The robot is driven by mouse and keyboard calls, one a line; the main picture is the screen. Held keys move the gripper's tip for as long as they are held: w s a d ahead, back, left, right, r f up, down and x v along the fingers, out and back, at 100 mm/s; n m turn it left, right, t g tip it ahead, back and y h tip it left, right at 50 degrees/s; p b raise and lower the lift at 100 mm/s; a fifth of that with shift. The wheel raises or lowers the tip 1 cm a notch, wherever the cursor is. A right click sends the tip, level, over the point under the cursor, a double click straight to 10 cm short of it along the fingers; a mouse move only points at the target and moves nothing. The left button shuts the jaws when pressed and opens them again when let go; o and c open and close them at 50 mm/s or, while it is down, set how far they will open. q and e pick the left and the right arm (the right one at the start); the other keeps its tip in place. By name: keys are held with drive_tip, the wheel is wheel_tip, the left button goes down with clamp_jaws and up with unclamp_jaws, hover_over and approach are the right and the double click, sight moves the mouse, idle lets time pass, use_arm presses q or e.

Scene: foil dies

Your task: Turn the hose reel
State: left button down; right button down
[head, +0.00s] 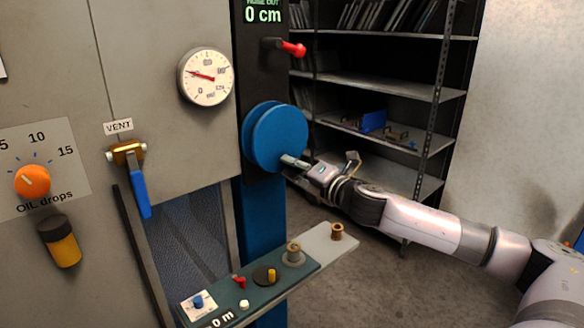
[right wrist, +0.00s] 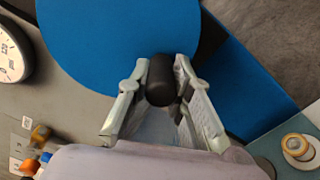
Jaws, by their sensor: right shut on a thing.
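The blue hose reel (head: 278,135) is a round disc mounted on a dark and blue post. It fills much of the right wrist view (right wrist: 120,28). Its black handle (right wrist: 161,85) sticks out from the disc's face. My right gripper (head: 288,160) is at the reel's lower right edge. In the right wrist view its two fingers (right wrist: 161,66) stand on either side of the handle, shut on it. A display (head: 263,14) above the reel reads 0 cm. My left gripper is not in view.
A red-tipped lever (head: 290,48) sticks out above the reel. A small shelf (head: 318,250) with coloured parts juts out below my right arm. A gauge (head: 206,76) and a blue vent handle (head: 140,193) are at left. Metal racks (head: 395,85) stand behind.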

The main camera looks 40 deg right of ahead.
drive_tip(key=shift+f, duration=0.15)
drive_tip(key=c, duration=1.4)
unclamp_jaws()
drive_tip(key=shift+c, duration=0.2)
drive_tip(key=shift+s, duration=0.1)
drive_tip(key=shift+s+d, duration=0.15)
drive_tip(key=shift+s, duration=2.7)
drive_tip(key=s, duration=0.6)
drive_tip(key=shift+d, duration=0.35)
